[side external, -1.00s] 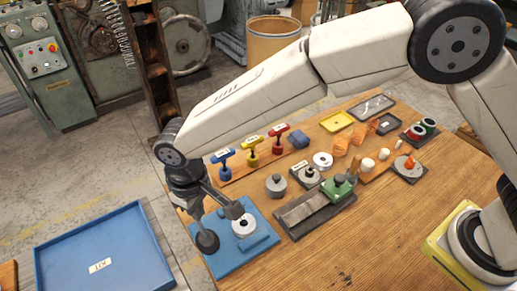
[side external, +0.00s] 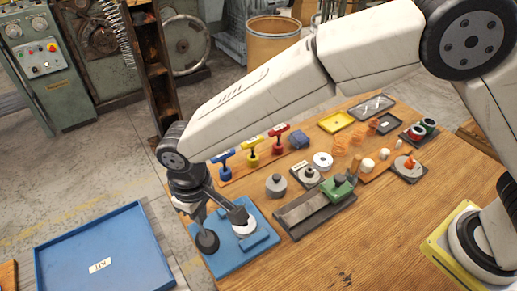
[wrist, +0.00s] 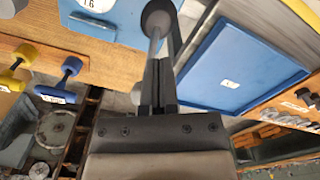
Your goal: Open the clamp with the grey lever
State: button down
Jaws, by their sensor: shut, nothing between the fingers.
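The blue base plate (side external: 228,262) lies at the table's left corner with a white disc (side external: 245,231) on it. A grey rod with a round dark grey end (side external: 207,241) shows at the plate's left side, and I take it as the lever; it also shows in the wrist view (wrist: 158,20). My gripper (wrist: 157,85) is shut and empty, close to this rod; I cannot tell if they touch. A dark bar with a block (side external: 238,214) reaches over the disc and covers part of it. My gripper hides where bar and rod begin.
The blue kit tray (side external: 75,278) lies left of the plate. Blue, yellow and red T-handles (side external: 250,155) stand behind it. A grey tray with a green block (side external: 336,190) is to the right. The table front is clear.

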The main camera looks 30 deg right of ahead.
notch_tip(320, 180, up, 7)
jog(key=shift+r, duration=0.15)
dwell(0.8)
dwell(0.4)
jog(key=w+d+m, duration=0.2)
jog(key=w+d, duration=0.1)
jog(key=d, duration=0.9)
jog(key=s+d+f+m+t, duration=0.1)
jog(key=s+d, duration=0.4)
jog(key=d, duration=0.7)
jog(key=s+d+f+m+t, duration=0.1)
jog(key=s+d+f+m, duration=0.2)
jog(key=d, duration=1)
jog(key=s, duration=0.2)
jog(key=shift+s+d+f+t, duration=0.15)
jog(key=shift+s+t, duration=0.15)
jog(key=shift+s, duration=0.1)
